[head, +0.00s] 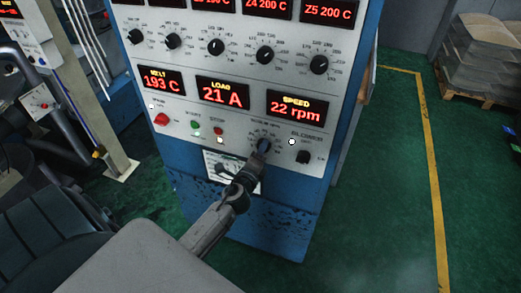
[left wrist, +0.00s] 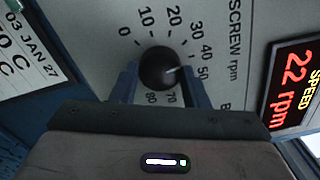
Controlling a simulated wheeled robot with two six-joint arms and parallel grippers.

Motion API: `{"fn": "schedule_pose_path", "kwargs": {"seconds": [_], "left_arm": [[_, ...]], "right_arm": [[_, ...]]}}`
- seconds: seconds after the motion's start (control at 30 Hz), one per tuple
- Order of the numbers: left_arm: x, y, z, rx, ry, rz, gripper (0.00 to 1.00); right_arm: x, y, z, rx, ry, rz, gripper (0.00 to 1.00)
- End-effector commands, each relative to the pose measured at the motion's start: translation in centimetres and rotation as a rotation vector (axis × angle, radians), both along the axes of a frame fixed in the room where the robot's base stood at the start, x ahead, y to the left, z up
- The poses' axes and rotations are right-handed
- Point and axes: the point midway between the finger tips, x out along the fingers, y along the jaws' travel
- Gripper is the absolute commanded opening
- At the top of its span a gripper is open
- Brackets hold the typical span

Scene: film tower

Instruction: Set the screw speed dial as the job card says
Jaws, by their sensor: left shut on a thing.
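The screw speed dial (head: 263,145) is a dark round knob low on the grey control panel, inside a printed rpm scale. My left gripper (head: 259,155) reaches it from below and is shut on it. In the left wrist view the knob (left wrist: 157,66) sits between the two fingers, and its white pointer mark points right, roughly toward 40 to 50. The speed display (head: 296,106) reads 22 rpm. A white card (head: 216,166) below the panel is partly hidden by my arm. A dated card (left wrist: 28,55) shows only in part at the left wrist view's left edge. My right gripper is out of view.
A red knob (head: 161,119), start and stop buttons and the blender knob (head: 303,157) lie near the dial. Temperature knobs and red displays fill the panel above. Green floor is open to the right, with stacked sacks (head: 487,55) on a pallet.

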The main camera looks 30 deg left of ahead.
Motion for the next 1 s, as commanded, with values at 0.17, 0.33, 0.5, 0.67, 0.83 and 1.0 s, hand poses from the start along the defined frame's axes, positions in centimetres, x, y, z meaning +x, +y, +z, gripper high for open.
{"fn": "schedule_pose_path", "kwargs": {"seconds": [0.17, 0.33, 0.5, 0.67, 0.83, 1.0], "left_arm": [[-0.03, 0.01, -0.07, 0.085, 0.023, 0.001, 0.18], [-0.04, 0.00, -0.10, 0.133, 0.035, 0.001, 0.18], [-0.04, 0.00, -0.14, 0.154, 0.040, 0.001, 0.18], [-0.04, -0.01, -0.15, 0.157, 0.040, 0.000, 0.18], [-0.04, -0.01, -0.15, 0.156, 0.040, 0.000, 0.18], [-0.04, -0.01, -0.13, 0.156, 0.040, 0.000, 0.63]], "right_arm": [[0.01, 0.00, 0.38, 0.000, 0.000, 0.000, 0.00], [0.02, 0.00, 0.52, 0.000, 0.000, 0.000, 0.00], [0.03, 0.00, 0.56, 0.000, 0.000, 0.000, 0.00], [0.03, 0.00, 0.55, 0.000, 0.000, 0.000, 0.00], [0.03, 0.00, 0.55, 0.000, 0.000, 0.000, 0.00], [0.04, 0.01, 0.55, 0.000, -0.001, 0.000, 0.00]]}}
